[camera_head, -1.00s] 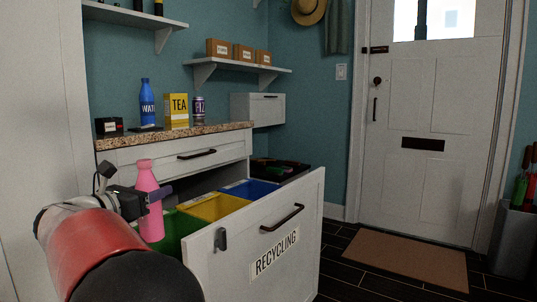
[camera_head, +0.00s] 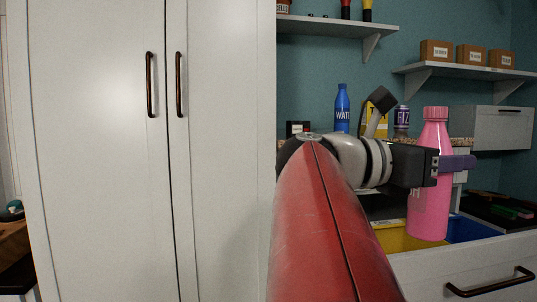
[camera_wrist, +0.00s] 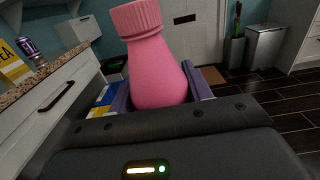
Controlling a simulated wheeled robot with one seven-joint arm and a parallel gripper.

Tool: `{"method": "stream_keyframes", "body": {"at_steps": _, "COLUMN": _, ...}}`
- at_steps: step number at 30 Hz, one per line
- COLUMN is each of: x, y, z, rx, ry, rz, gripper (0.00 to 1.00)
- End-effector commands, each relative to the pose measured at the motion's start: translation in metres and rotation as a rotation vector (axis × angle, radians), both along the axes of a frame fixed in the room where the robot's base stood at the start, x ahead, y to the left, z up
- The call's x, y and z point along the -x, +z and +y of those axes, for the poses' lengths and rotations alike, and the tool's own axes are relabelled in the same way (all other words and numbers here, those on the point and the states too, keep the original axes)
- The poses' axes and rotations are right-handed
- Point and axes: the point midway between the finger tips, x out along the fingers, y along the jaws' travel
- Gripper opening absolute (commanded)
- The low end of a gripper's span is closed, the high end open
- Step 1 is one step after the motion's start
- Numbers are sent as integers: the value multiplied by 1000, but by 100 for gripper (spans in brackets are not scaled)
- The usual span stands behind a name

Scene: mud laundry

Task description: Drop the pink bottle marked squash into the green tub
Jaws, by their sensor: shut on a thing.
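The pink bottle (camera_head: 430,205) is held upright in my gripper (camera_head: 450,164), whose purple fingers close around its upper body. In the head view the bottle stands in front of the open recycling drawer, overlapping the yellow tub (camera_head: 395,239) and the blue tub (camera_head: 475,229). In the wrist view the pink bottle (camera_wrist: 158,65) fills the middle, between the two fingers. The green tub cannot be made out in either current view; my arm covers part of the drawer. The bottle's marking is too small to read.
The drawer front (camera_head: 480,272) with its dark handle stands pulled out. A counter behind carries a blue bottle (camera_head: 342,108), a yellow tea box and a purple can (camera_head: 401,118). A tall white cupboard (camera_head: 130,150) stands at the left.

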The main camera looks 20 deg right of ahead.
Motion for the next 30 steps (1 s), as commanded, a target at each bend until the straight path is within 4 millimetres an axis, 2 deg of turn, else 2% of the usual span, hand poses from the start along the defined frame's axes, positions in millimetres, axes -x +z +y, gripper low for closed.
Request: {"method": "stream_keyframes", "body": {"at_steps": 30, "x": -149, "y": -9, "z": -37, "rx": -4, "ry": 1, "rz": 1, "gripper": 28}}
